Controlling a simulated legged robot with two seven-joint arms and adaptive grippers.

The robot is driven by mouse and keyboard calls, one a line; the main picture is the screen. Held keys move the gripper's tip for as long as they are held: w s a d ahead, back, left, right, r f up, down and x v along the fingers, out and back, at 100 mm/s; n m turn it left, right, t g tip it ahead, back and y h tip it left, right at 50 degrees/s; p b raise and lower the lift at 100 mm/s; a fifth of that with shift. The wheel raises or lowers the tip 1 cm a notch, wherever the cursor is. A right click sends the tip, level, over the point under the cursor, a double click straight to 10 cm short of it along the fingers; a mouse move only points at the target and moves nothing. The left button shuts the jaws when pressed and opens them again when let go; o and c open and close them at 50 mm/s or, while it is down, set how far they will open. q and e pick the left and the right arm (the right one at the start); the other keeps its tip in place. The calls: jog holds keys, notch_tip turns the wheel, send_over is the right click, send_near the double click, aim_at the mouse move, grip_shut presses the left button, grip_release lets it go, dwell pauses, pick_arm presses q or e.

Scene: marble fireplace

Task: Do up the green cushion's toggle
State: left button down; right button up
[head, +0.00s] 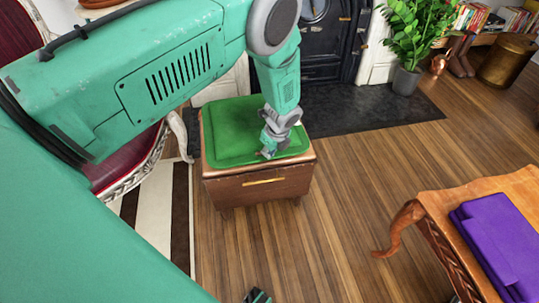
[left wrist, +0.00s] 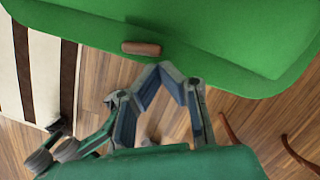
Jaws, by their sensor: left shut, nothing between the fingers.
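The green cushion (head: 228,120) lies flat on a small wooden cabinet and also fills the top of the left wrist view (left wrist: 225,30). A brown, rod-shaped toggle (left wrist: 141,48) lies against the cushion's front part in the left wrist view. I cannot make out a loop around it. My left gripper (head: 266,153) is over the cushion's front edge in the head view. In the left wrist view its fingertips (left wrist: 161,68) meet just below and right of the toggle, with nothing between them.
The wooden cabinet (head: 257,187) stands on a plank floor beside a striped rug (head: 154,228). A wooden table (head: 440,203) with a purple folded item (head: 498,240) is at the right. A potted plant (head: 406,82) stands behind. The floor between cabinet and table is clear.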

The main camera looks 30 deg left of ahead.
pick_arm(q)
jog(key=shift+a+f, duration=0.2)
jog(key=shift+a, duration=0.25)
jog(key=shift+w+d+r+n, duration=0.1)
jog(key=shift+w+d+n, duration=0.05)
jog(key=shift+n, duration=0.35)
jog(key=shift+w+d+n, duration=0.1)
jog(key=shift+d+n, duration=0.05)
jog(key=shift+n, duration=0.35)
jog(key=shift+w+a+n+g+b, duration=0.1)
jog(key=shift+a+n+g+b, duration=0.05)
jog(key=shift+n+g+b, duration=0.3)
jog(key=shift+a, duration=0.1)
pick_arm(e)
jog(key=shift+a+f, duration=0.25)
jog(key=shift+a, duration=0.1)
jog(key=shift+d, duration=0.1)
jog(key=shift+r, duration=0.15)
